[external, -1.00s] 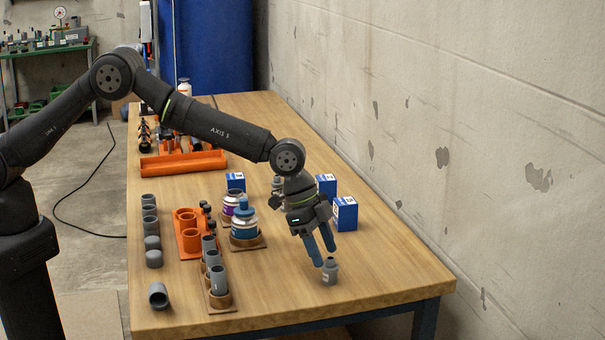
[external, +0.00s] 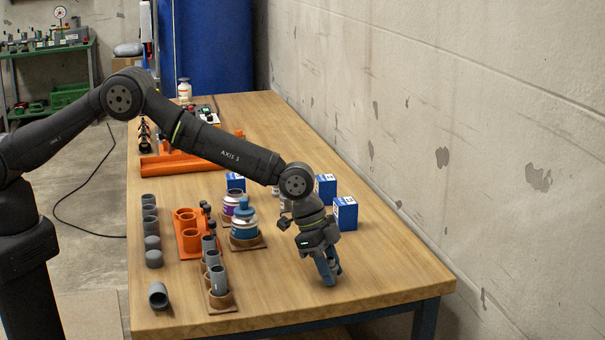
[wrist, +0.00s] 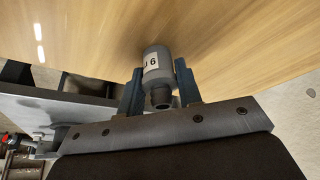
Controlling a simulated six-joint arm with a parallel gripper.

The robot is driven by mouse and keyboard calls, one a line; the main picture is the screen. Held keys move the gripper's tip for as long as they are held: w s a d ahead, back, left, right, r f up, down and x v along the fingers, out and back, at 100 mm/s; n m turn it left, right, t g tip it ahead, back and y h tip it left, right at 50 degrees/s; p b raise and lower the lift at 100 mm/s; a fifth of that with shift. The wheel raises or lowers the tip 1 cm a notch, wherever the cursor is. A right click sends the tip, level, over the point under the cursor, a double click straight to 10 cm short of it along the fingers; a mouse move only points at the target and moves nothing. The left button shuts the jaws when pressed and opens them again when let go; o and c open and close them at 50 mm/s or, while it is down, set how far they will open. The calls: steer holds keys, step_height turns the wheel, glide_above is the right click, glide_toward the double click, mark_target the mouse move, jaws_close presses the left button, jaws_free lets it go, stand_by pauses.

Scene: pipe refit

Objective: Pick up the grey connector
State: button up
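The grey connector (wrist: 157,66) shows in the wrist view as a short grey cylinder with a narrower dark neck and a white label reading 6. My gripper (wrist: 158,82) has one blue-grey finger on each side of it, and both fingertips appear flush against its sides. In the external view my gripper (external: 329,279) points down at the right part of the wooden bench, with its fingertips low over the top. The connector is hidden there behind the fingers.
Blue boxes (external: 344,214) stand just behind my gripper. To its left are a blue-capped bottle (external: 244,222), a holder with grey pipe pieces (external: 218,280), an orange fixture (external: 190,240) and loose grey fittings (external: 158,295). The bench's right front is clear.

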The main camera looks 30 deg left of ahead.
mark_target(337, 269)
steer(key=shift+r, duration=0.45)
steer(key=r, duration=0.3)
steer(key=shift+s+r, duration=0.25)
steer(key=shift+r, duration=0.15)
steer(key=s+a+r, duration=0.2)
steer(key=s+r, duration=0.4)
steer(key=s, duration=0.4)
steer(key=w+a+n+t, duration=0.1)
steer(key=w+a+n, duration=0.3)
steer(key=w+a, duration=1.05)
steer(key=shift+t, duration=0.3)
steer(key=w+f, duration=0.2)
steer(key=w, duration=0.2)
steer(key=w+f, duration=0.2)
steer(key=w, duration=0.2)
steer(key=w+f, duration=0.2)
steer(key=w, duration=0.2)
steer(key=shift+w+a+f, duration=0.1)
steer(key=shift+w+a, duration=0.15)
steer(key=shift+w, duration=0.05)
steer(key=shift+w+f, duration=0.2)
steer(key=shift+f, duration=1.9)
steer(key=shift+f, duration=0.1)
